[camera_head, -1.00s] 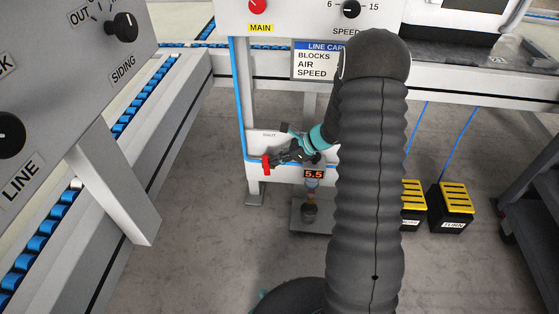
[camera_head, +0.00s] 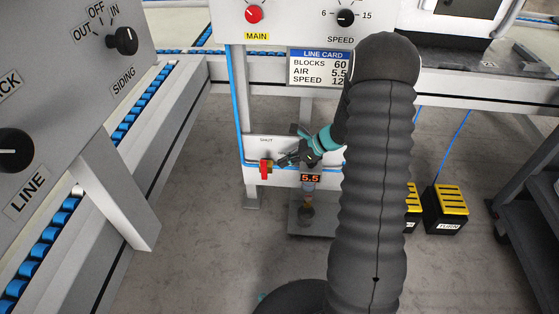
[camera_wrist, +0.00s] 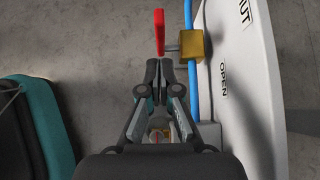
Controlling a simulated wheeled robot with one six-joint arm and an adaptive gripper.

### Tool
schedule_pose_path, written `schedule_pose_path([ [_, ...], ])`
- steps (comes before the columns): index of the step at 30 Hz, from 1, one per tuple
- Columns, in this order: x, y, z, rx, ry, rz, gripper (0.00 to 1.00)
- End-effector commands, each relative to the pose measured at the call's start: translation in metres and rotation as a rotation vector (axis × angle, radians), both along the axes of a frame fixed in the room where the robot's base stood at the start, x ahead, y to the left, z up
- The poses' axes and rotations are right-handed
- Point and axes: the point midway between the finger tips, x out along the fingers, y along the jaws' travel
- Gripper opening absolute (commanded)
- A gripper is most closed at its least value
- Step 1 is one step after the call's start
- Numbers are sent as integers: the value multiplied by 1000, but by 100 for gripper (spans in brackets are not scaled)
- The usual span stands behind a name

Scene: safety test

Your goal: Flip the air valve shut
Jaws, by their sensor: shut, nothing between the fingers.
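The air valve has a red handle (camera_head: 264,171) on the left of a low white panel (camera_head: 290,178) under the machine. It hangs downward in the head view. In the wrist view the red handle (camera_wrist: 158,32) stands beyond my fingertips, joined by a short stem to a brass-coloured body (camera_wrist: 192,46) on the blue hose. The panel there reads "OPEN", with a partly cut-off "UT" farther up. My gripper (camera_wrist: 158,66) is shut and empty, its tips just short of the handle and apart from it or barely touching; I cannot tell which. In the head view my gripper (camera_head: 279,161) is right of the handle.
A line card (camera_head: 318,68) hangs above. Yellow-topped pedals (camera_head: 451,200) stand on the floor at right. A roller conveyor (camera_head: 95,160) runs at left. Floor between is clear.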

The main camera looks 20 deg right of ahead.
Motion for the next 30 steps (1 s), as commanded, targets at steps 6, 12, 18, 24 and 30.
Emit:
schedule_pose_path([
  [6,-13,-37,33,-3,0,-11,0],
  [12,-23,-61,56,-3,2,-14,0],
  [18,-28,-71,68,-3,3,-11,0],
  [24,-29,-72,70,-4,1,-6,0],
  [30,-34,-74,63,-63,-59,82,0],
])
